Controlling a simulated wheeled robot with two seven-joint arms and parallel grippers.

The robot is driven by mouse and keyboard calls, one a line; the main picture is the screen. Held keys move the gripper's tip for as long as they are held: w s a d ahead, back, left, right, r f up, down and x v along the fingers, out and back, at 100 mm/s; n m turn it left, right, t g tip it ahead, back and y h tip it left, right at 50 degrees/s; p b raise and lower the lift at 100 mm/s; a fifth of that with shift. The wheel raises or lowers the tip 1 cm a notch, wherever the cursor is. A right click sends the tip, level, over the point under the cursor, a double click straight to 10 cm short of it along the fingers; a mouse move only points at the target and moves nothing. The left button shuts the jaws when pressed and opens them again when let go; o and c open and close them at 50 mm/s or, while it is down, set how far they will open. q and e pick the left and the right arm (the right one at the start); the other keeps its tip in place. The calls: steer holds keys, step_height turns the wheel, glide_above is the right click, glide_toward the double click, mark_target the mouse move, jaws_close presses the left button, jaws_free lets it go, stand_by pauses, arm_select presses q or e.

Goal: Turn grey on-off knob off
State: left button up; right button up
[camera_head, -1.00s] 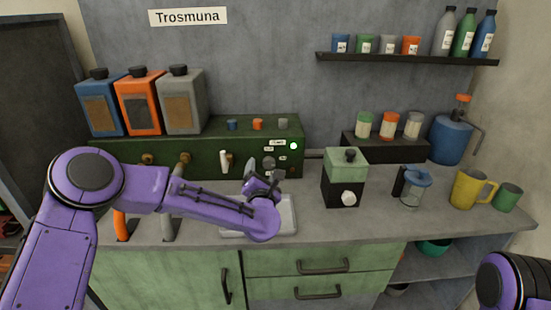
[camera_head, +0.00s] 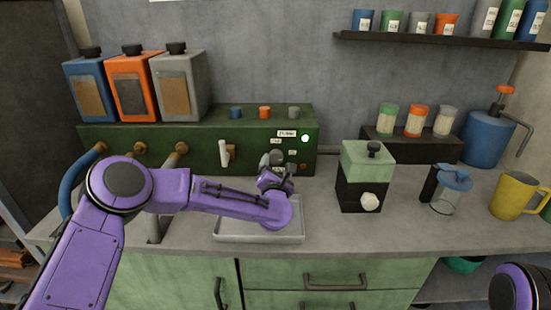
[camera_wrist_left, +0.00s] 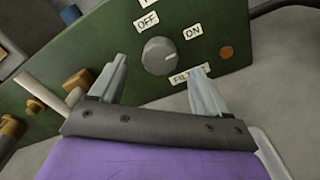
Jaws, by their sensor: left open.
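The grey on-off knob (camera_wrist_left: 158,55) is on the dark green machine front (camera_head: 145,148), between an OFF label (camera_wrist_left: 147,21) and an ON label (camera_wrist_left: 193,31). I cannot tell for sure which label it points at. A small green light (camera_head: 305,138) glows on the machine. My left gripper (camera_wrist_left: 157,85) is open and empty. In the left wrist view its fingers stand apart, with the knob seen beyond and between them; no contact shows. In the head view the gripper (camera_head: 272,170) is close to the machine front and partly hides the knob area. My right gripper is out of view.
A white lever (camera_head: 224,153) and brass taps are left of the knob. A metal tray (camera_head: 258,238) lies below my left arm. A green and black grinder (camera_head: 362,178) stands to the right, then a glass jug (camera_head: 447,192) and a yellow mug (camera_head: 513,195).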

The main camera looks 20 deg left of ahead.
mark_target(276, 159)
arm_select(q)
steer(key=x, duration=0.5)
steer(key=shift+w+p, duration=0.1)
steer(key=shift+p, duration=0.2)
steer(key=shift+w+a, duration=0.15)
steer(key=shift+w, duration=0.3)
